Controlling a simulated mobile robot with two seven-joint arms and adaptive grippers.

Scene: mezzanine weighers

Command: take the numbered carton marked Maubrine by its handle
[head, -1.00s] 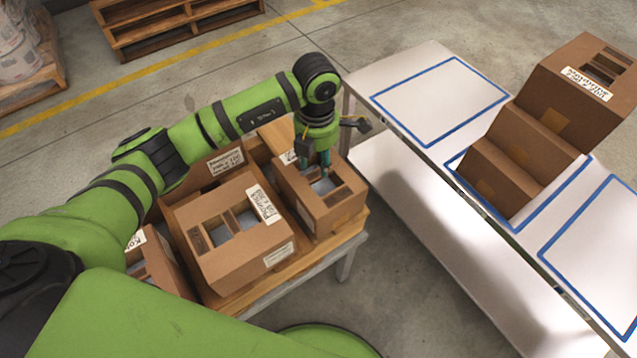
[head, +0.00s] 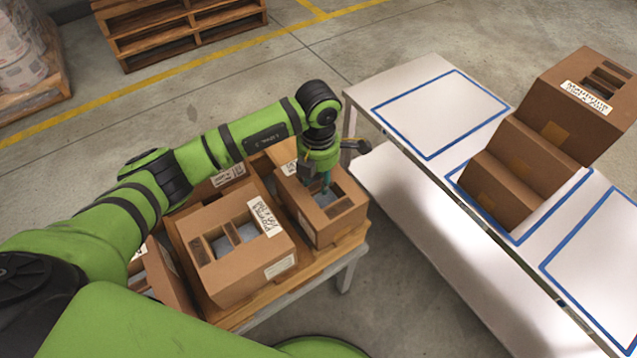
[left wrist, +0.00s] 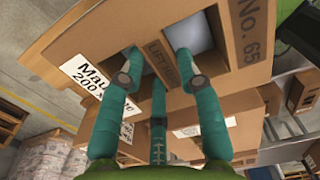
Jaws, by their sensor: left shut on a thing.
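The carton (head: 318,227) marked Maubrine stands on the low wooden-topped stand, at its right end. In the left wrist view its label (left wrist: 88,76) starts "Mau", the rest partly covered, and "No. 65" is printed on its side (left wrist: 246,45). The handle (left wrist: 160,62) is a cardboard bar marked LIFT between two openings in the top. My left gripper (head: 325,183) is over this carton with its fingers down in the openings. In the left wrist view the gripper (left wrist: 157,70) is shut on the handle, fingers on both sides. My right gripper is not in view.
A larger open-topped carton (head: 231,272) stands close to its left, with another carton (head: 165,275) beyond. A white table (head: 420,75) with blue outlined squares is on the right. It holds stepped brown boxes (head: 500,190) and a labelled carton (head: 560,105).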

